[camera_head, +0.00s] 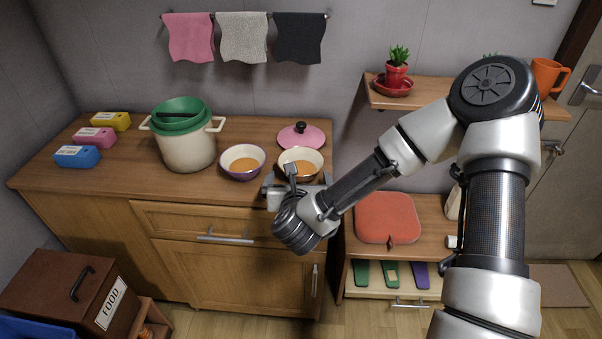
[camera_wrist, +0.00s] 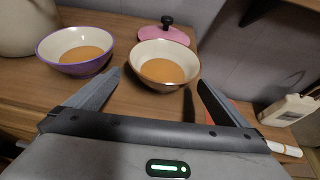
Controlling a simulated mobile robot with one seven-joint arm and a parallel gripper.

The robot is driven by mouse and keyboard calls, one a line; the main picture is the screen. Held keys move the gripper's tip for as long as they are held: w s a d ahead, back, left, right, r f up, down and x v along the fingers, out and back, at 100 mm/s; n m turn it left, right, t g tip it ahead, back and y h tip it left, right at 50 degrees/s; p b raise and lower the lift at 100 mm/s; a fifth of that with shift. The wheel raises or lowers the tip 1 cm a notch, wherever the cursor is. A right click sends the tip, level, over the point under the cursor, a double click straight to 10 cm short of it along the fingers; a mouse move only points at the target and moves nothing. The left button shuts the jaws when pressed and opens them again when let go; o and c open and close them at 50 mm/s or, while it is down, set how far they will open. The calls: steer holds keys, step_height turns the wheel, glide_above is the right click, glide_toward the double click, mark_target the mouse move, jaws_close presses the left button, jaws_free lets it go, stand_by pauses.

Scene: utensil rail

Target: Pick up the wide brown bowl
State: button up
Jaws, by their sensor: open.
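The wide brown bowl (camera_head: 312,155) stands upright on the wooden counter, with a cream inside, a brown rim and an orange-brown bottom. In the wrist view the brown bowl (camera_wrist: 164,47) is straight ahead, in line with the gap between my fingers. My gripper (camera_head: 281,177) is at the counter's front edge, just in front of the bowl, and hides part of its near side. In the wrist view my gripper (camera_wrist: 158,78) is open and empty, with fingertips toward either side of the bowl's near part. I see no clear contact.
A purple-rimmed bowl (camera_head: 242,176) stands close to the left. A pink lid (camera_head: 302,136) with a black knob lies right behind the brown bowl. A large cream pot (camera_head: 188,150) stands further left. The wall shelf (camera_head: 430,97) is at right. The counter's front left is clear.

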mark_target(301, 164)
steer(key=shift+d+b+x, duration=0.1)
steer(key=shift+b+x, duration=0.2)
steer(key=shift+x, duration=1.4)
steer(key=shift+d+b+x, duration=0.15)
steer(key=shift+b+x, duration=0.1)
steer(key=shift+x, duration=1.45)
steer(key=shift+r, duration=0.2)
steer(key=c, duration=1.8)
